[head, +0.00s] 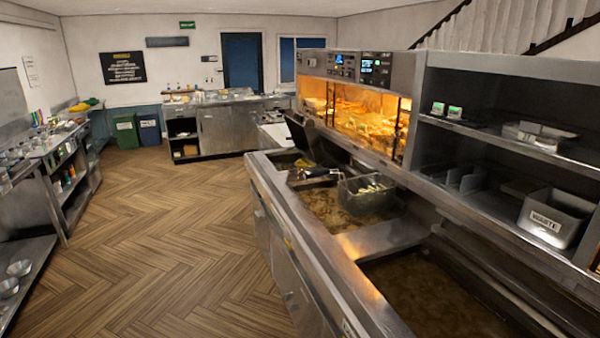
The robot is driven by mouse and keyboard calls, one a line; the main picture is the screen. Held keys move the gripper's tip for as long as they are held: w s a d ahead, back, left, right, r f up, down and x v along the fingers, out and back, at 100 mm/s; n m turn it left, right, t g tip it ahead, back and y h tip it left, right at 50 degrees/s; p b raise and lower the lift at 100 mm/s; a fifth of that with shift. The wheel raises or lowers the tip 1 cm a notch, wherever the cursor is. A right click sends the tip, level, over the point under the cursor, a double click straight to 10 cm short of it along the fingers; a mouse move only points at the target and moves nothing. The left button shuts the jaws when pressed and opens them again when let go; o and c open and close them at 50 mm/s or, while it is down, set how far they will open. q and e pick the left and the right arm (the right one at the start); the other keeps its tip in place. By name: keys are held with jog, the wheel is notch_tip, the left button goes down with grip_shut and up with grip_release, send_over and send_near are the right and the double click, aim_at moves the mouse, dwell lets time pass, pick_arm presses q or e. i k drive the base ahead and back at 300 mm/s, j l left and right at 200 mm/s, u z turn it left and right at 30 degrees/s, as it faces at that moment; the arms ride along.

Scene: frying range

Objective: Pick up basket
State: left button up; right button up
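A wire basket (368,193) sits in the middle fryer vat (320,205) on the range, partly down in the brown oil. Pale pieces of food show inside it. A dark and silvery part, which looks like its handle (318,173), reaches from the basket toward the left over the vat's far end. The basket's lower part is hidden by the oil. Neither of my grippers is in view.
A second oil vat (435,295) lies in the near right, with a steel divider (380,238) between. A dark raised lid (312,143) stands behind the basket. A lit food warmer (355,110) and shelves (500,135) rise behind the range. The wooden floor (170,220) at left is clear.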

aim_at(351, 187)
jog(key=i+j+u, duration=0.25)
jog(key=i, duration=0.4)
jog(key=i+j+u, duration=0.3)
jog(key=i, duration=0.4)
jog(key=i+u, duration=0.25)
jog(key=i, duration=0.5)
jog(key=i+z, duration=0.4)
jog(key=i+j+z, duration=0.2)
jog(key=z, duration=0.2)
jog(key=i+j+z, duration=0.25)
jog(key=z, duration=0.2)
jog(key=i+j+z, duration=0.55)
jog(key=j+z, duration=0.25)
jog(key=i, duration=0.6)
